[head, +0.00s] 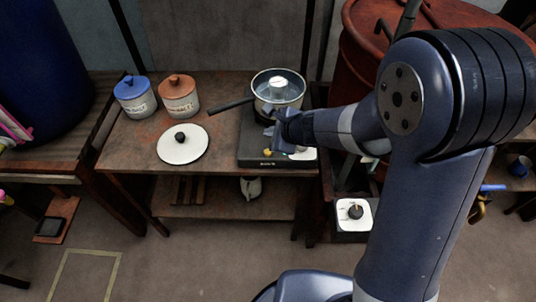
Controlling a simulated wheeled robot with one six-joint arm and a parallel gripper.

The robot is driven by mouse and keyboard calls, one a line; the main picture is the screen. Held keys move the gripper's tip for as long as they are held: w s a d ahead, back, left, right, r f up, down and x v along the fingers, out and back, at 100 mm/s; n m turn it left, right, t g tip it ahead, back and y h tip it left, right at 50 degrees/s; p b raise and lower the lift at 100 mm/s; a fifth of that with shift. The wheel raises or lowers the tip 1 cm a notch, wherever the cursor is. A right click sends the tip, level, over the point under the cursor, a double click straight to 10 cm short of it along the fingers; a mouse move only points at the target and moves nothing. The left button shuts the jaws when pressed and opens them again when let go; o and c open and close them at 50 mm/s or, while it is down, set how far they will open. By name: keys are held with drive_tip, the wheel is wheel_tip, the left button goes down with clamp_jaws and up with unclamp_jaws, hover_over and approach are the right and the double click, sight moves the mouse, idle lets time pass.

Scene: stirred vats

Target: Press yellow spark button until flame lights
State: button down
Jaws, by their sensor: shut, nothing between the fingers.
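A dark camp stove (250,150) stands on the brown table, with a steel pot (277,103) on top and its black handle pointing left. A small yellow spot (267,152), which looks like the spark button, shows at the stove's front edge. It is too small to make out clearly. My gripper (272,131) is shut and empty, over the front part of the stove, just above the yellow spot. I cannot tell whether it touches anything. No flame is visible; the pot and my gripper hide much of the burner area.
A white lid (183,144) with a black knob lies left of the stove. A blue-lidded jar (135,97) and an orange-lidded jar (179,98) stand behind it. A large rust-red vat (359,65) is at the right, behind my arm. The table's front left is clear.

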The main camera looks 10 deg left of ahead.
drive_tip(key=b, duration=0.4)
hover_over(271, 155)
drive_tip(key=shift+f, duration=2.7)
drive_tip(key=shift+f+b, duration=0.15)
drive_tip(key=shift+b, duration=0.15)
drive_tip(key=shift+f+b, duration=0.25)
drive_tip(key=shift+b, duration=0.1)
drive_tip(key=shift+f+b, duration=0.45)
drive_tip(key=shift+b, duration=0.05)
drive_tip(key=shift+r, duration=0.15)
drive_tip(key=shift+r+p, duration=0.75)
wheel_tip(271, 155, up, 5)
drive_tip(key=p, duration=0.4)
